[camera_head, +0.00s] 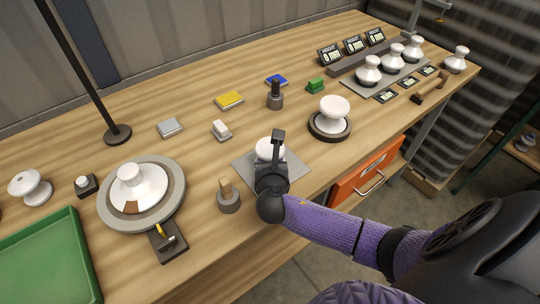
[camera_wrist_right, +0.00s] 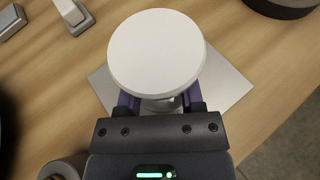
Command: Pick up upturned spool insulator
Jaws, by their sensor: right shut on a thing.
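The white spool insulator (camera_head: 268,147) is over the square grey plate (camera_head: 298,160) near the front edge of the table. In the right wrist view its wide round face (camera_wrist_right: 157,50) points up at the camera. My right gripper (camera_head: 274,172) is shut on the insulator, with its purple fingers (camera_wrist_right: 158,104) on both sides of the narrow part below that face. The face hides most of the grip, and I cannot tell whether the insulator touches the plate. My left gripper is in no view.
Another white insulator (camera_head: 334,108) stands on a dark round base to the right. A grey turntable (camera_head: 177,205) with a white insulator and a green tray (camera_head: 45,262) are at left. Small blocks lie behind; several insulators stand at the back right. An orange drawer (camera_head: 365,172) is below.

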